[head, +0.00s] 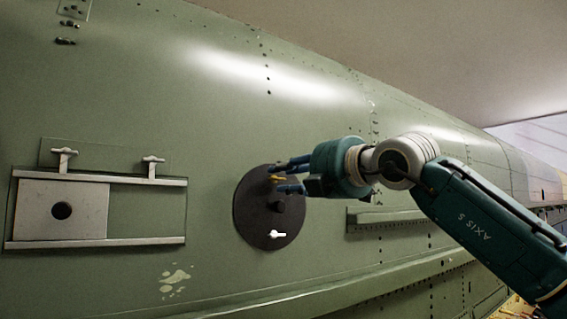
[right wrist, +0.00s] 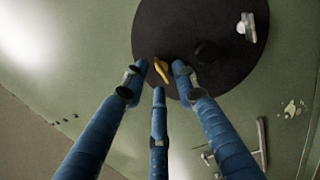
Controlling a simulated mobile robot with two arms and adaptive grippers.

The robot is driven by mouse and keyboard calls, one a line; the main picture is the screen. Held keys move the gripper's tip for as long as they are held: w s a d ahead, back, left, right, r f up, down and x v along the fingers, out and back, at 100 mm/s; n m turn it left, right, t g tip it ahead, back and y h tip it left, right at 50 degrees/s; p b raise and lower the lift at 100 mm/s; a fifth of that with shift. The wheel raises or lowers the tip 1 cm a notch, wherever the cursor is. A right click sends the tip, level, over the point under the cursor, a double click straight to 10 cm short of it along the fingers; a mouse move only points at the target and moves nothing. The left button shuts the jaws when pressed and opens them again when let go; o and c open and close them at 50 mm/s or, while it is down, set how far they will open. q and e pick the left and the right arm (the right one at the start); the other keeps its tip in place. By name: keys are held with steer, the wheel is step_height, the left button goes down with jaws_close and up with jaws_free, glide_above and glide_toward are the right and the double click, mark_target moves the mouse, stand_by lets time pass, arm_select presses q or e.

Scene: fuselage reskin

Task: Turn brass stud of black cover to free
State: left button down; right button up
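The black cover (head: 250,213) is a dark round disc on the green fuselage skin; it also fills the upper middle of the right wrist view (right wrist: 190,25). The brass stud (head: 276,177) is a small yellow wing piece near the cover's upper edge; in the right wrist view it (right wrist: 162,71) lies between my fingertips. My right gripper (head: 281,179) has its three blue fingers spread around the stud. Gaps show between the fingers and the stud, and I see no clear contact. My left gripper is in neither view.
A pale wing stud (head: 278,235) sits low on the cover, and a dark knob (head: 277,206) stands out near its middle. At left, a grey plate with a hole (head: 85,212) sits between two rails, with T-handles (head: 63,158) above. A ledge (head: 385,216) runs right of the cover.

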steer(key=shift+w+a, duration=0.35)
steer(key=shift+w, duration=0.2)
jaws_close()
steer(key=shift+f, duration=0.1)
